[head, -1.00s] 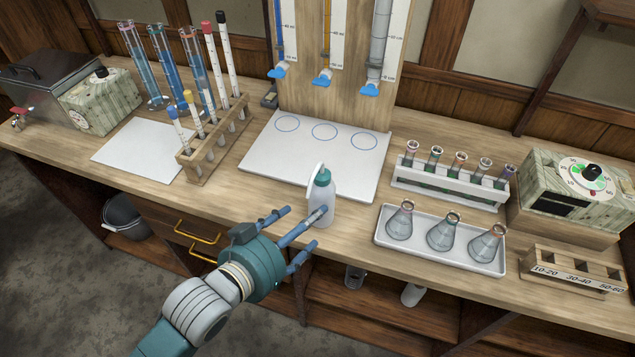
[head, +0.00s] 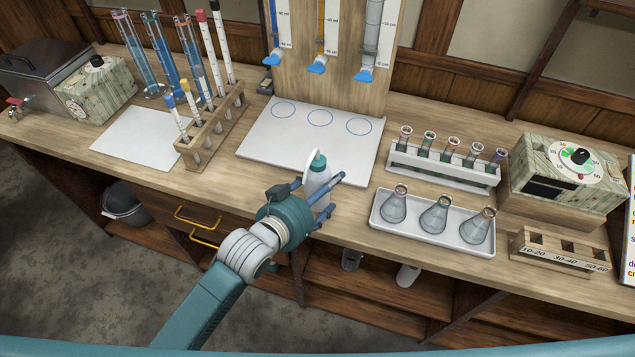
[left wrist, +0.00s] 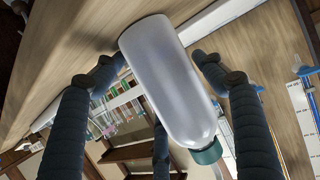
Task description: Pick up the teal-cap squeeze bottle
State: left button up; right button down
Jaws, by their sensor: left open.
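The squeeze bottle (head: 317,178) has a white translucent body, a teal cap and a pale bent spout. It stands upright on the wooden bench, in front of the white board with blue circles. My left gripper (head: 322,194) is at the bottle, its blue fingers open and spread around the body. In the left wrist view the bottle (left wrist: 170,80) fills the middle between the dark fingers, with its teal cap (left wrist: 207,153) at the lower right. Gaps show beside the fingers; contact cannot be told. The gripper palm hides the bottle's lower part in the head view. My right gripper is not in view.
The white board (head: 265,150) lies behind the bottle. A white tray (head: 385,238) with conical flasks and a white rack (head: 440,177) of tubes stand to the right. A wooden rack (head: 215,135) stands to the left. The bench's front edge is close to the bottle.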

pick_arm(q)
jog(key=c, duration=0.4)
jog(key=shift+r, duration=0.1)
jog(key=shift+c, duration=0.3)
jog(key=shift+r, duration=0.1)
jog(key=shift+r, duration=9.8)
